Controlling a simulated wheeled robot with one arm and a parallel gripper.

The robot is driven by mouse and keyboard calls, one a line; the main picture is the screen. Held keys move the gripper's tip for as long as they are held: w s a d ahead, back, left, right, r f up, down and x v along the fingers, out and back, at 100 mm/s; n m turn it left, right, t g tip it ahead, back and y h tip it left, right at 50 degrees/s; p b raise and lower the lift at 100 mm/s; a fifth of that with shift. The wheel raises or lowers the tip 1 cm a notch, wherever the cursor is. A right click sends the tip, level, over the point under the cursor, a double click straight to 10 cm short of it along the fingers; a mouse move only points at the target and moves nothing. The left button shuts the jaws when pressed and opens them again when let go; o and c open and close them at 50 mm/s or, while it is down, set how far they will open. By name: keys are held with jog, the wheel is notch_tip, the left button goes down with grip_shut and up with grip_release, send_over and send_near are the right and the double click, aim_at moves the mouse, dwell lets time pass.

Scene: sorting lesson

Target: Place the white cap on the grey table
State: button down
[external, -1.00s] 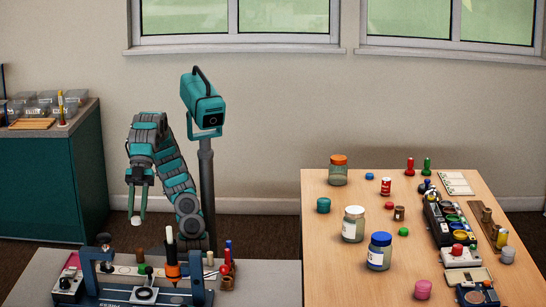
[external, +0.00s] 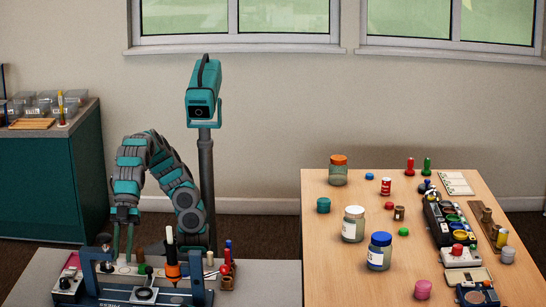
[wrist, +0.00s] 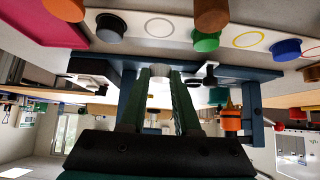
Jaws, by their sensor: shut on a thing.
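My gripper (external: 122,256) is low over the far left part of the grey table (external: 262,287), behind the blue press (external: 145,295). Its fingers point down and are shut on the white cap. The white cap (wrist: 159,86) shows between the fingertips in the wrist view. In the external view the cap is hard to make out at the fingertips, close to the tabletop. I cannot tell whether it touches the table.
The blue press frame stands close in front of my gripper. A wooden table (external: 330,270) with jars is further right. The grey table's right part is clear.

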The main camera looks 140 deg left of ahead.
aim_at(120, 265)
jog(key=shift+w+d+f+p, duration=0.1)
jog(key=shift+w+d+p, duration=0.15)
jog(key=shift+w+d, duration=0.35)
jog(key=shift+w+d+p, duration=0.2)
jog(key=shift+w+d, duration=0.15)
jog(key=shift+d, duration=0.3)
jog(key=shift+f+b, duration=0.55)
jog(key=shift+f, duration=1.25)
jog(key=shift+f, duration=0.1)
jog(key=shift+f, duration=0.1)
jog(key=c, duration=0.6)
grip_release()
jog(key=shift+c, duration=0.2)
jog(key=shift+r, duration=0.3)
jog(key=v, duration=1.2)
